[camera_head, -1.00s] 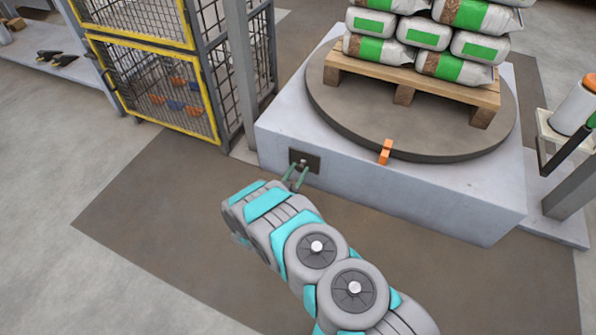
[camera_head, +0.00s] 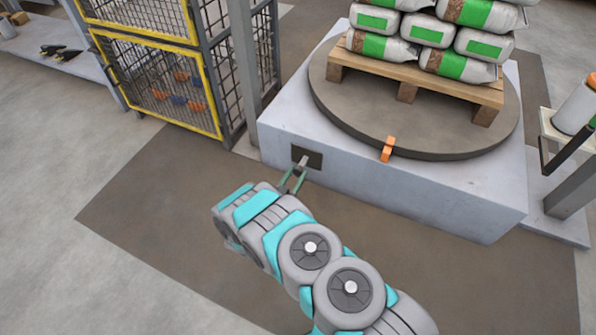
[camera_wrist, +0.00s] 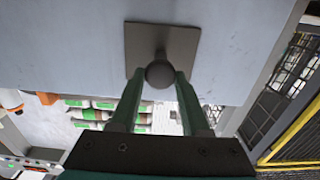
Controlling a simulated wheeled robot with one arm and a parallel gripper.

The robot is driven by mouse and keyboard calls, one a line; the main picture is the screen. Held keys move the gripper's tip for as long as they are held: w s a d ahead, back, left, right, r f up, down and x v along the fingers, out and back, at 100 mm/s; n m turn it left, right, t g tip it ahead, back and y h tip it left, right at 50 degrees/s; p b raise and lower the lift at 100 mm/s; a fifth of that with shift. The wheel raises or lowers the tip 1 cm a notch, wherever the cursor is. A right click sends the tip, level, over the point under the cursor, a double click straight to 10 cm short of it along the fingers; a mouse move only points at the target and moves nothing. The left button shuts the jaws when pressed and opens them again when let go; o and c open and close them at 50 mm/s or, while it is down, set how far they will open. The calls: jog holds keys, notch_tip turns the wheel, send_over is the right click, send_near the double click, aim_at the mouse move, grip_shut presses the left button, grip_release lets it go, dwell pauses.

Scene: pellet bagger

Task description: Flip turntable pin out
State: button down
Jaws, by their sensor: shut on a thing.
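The turntable pin shows as a grey rod with a round knob (camera_wrist: 160,75) in the wrist view. It sticks out from a dark square plate (camera_wrist: 143,40) on the side of the pale turntable base. In the head view the rod (camera_head: 303,162) stands out from the same plate (camera_head: 314,159) on the base's front face. My gripper (camera_head: 296,174) is at the rod's outer end, clear of the plate. Its two green fingers (camera_wrist: 160,80) are shut on the knob, one on each side.
The round turntable (camera_head: 355,125) carries a pallet (camera_head: 415,80) of stacked bags. An orange block (camera_head: 388,149) sits at its rim. A yellow-framed mesh cage (camera_head: 160,85) and grey post stand to the left. The floor in front of the base is clear.

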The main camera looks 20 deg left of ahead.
jog(key=shift+s+f, duration=0.1)
jog(key=shift+c, duration=2)
grip_release()
jog(key=s, duration=0.8)
jog(key=shift+a, duration=0.3)
